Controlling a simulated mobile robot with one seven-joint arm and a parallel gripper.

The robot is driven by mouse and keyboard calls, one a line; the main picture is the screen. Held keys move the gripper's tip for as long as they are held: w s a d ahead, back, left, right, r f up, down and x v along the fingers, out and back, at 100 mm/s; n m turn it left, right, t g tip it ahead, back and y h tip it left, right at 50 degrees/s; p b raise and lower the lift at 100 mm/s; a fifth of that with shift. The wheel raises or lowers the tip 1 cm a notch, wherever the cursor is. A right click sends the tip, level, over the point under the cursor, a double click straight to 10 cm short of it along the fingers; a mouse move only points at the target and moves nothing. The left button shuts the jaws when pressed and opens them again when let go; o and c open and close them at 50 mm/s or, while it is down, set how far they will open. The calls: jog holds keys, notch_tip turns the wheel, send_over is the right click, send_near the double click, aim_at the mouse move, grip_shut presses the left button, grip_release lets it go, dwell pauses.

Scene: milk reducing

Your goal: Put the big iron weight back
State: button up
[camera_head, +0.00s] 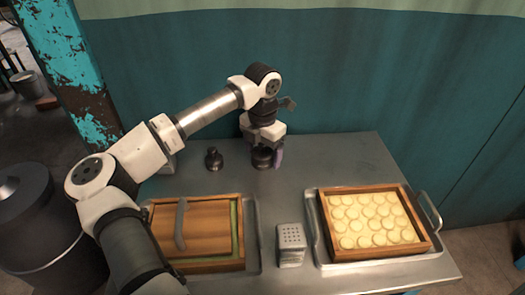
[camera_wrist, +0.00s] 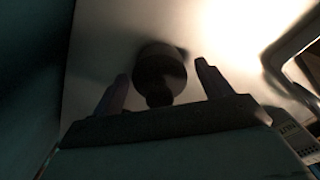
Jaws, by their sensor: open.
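The big iron weight (camera_head: 262,160) is a dark, round weight standing upright at the back of the metal table in the head view. My gripper (camera_head: 266,158) points down over it, fingers open on either side. In the wrist view the dark weight (camera_wrist: 158,70), with its knob toward the camera, lies between the spread fingertips of my gripper (camera_wrist: 161,75). I cannot tell whether the fingers touch it. A smaller dark weight (camera_head: 214,159) with a knob stands to its left, apart from it.
In front, a wooden box with a lid (camera_head: 215,225) sits on a metal tray at left. A wooden frame (camera_head: 322,222) with several pale rounds sits on a right tray. The table's back right is clear.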

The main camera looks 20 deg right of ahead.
notch_tip(320, 180, up, 12)
jog(key=shift+r+b, duration=0.15)
jog(key=shift+b, duration=0.25)
